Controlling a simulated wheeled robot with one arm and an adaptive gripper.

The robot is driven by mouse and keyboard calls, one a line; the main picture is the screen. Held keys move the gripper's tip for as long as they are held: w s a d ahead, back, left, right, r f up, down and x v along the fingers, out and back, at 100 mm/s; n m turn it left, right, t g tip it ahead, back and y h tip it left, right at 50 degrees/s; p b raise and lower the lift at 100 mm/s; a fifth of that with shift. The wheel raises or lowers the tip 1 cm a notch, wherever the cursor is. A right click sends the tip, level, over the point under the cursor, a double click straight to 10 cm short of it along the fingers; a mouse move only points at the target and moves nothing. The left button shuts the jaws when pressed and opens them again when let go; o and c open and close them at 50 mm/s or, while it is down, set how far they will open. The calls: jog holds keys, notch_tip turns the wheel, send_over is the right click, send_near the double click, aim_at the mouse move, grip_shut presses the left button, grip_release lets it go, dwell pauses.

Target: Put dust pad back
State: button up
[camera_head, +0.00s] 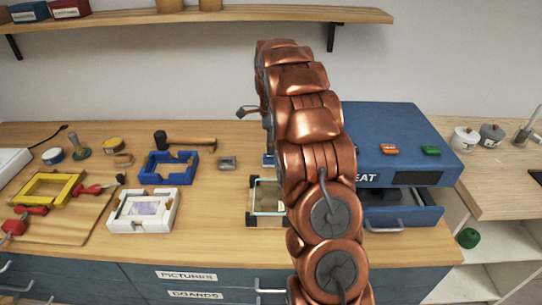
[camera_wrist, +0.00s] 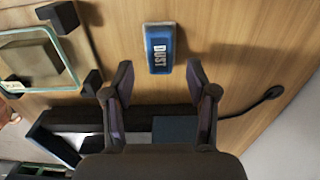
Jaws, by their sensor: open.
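The dust pad (camera_wrist: 158,48) is a small blue block with a white DUST label, lying flat on the wooden worktop in the wrist view. My gripper (camera_wrist: 158,82) is open and empty, its two dark fingers spread on either side of the pad's line, with the pad just beyond the fingertips and not between them. In the head view my copper arm hides most of that area; a sliver of blue (camera_head: 267,160) shows at its left edge and may be the pad. One grey gripper part shows left of the arm; the rest is hidden.
A glass pane (camera_wrist: 70,45) in dark corner holders lies near the pad. The blue heat press (camera_head: 400,125), with an open drawer (camera_head: 400,217), stands right of my arm. Blue (camera_head: 168,168) and white (camera_head: 142,209) frames and a hammer (camera_head: 190,141) lie left. A shelf (camera_head: 200,17) hangs above.

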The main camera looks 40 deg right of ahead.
aim_at(270, 157)
notch_tip(270, 157, up, 7)
jog(key=b, duration=0.1)
dwell(0.3)
jog(key=shift+a+f, duration=0.1)
jog(key=s+a+r+n+g, duration=0.1)
jog(key=s+a+r+n, duration=0.2)
jog(key=s+a+n, duration=1.25)
jog(key=s+a+f+n, duration=0.3)
jog(key=s+a+n, duration=0.2)
jog(key=s, duration=0.7)
jog(key=s+a+f+n, duration=0.3)
jog(key=s+a+n, duration=0.2)
jog(key=s, duration=0.7)
jog(key=shift+a+f+g, duration=0.2)
jog(key=shift+a+g, duration=0.2)
jog(key=shift+a, duration=0.8)
